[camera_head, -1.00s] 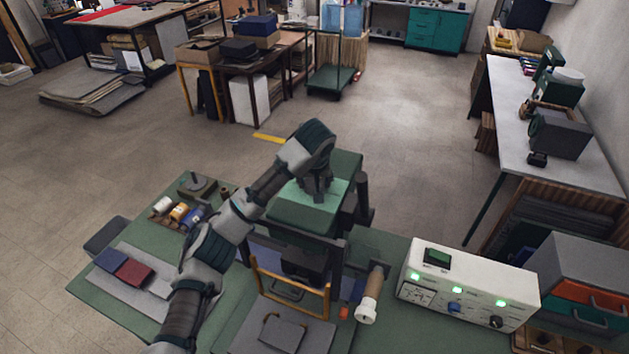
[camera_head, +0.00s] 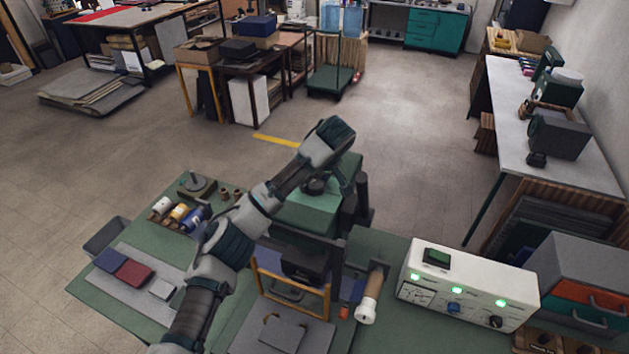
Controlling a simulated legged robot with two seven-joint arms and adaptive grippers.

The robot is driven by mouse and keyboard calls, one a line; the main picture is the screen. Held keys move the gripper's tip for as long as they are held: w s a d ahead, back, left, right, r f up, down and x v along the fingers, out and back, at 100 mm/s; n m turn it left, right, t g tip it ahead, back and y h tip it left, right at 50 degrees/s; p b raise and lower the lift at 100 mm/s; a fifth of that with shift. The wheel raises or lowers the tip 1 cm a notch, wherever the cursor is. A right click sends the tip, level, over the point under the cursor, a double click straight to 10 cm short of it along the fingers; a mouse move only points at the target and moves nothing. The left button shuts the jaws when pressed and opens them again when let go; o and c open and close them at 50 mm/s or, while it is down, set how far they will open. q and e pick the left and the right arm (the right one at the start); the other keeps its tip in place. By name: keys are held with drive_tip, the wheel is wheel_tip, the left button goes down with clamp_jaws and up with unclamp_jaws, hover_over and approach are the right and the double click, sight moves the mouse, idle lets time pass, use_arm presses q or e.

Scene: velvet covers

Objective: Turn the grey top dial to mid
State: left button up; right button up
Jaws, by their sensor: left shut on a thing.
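The grey top dial (camera_head: 315,187) is a small dark round knob on top of the green press head (camera_head: 298,213), in the middle of the green bench. My left arm reaches over from the lower left, with its wrist above the press head. My left gripper (camera_head: 328,186) points down at the dial and is shut on it; the wrist and fingers hide part of it. Any pointer or mid mark on the dial is too small to read. My right gripper is not in view.
A white control box (camera_head: 470,283) with lit green lamps and knobs stands at the bench's right. A pale-ended handle (camera_head: 367,300) sticks out right of the press. Spools (camera_head: 180,212) and red and blue swatches (camera_head: 133,272) lie left of my arm.

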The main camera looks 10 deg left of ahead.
use_arm(q)
drive_tip(key=shift+w+r, duration=0.1)
drive_tip(key=shift+r, duration=0.15)
drive_tip(key=o, duration=0.9)
drive_tip(key=shift+o, duration=1.3)
drive_tip(key=shift+d+f, duration=0.1)
drive_tip(key=shift+f, duration=0.05)
drive_tip(key=v, duration=1.2)
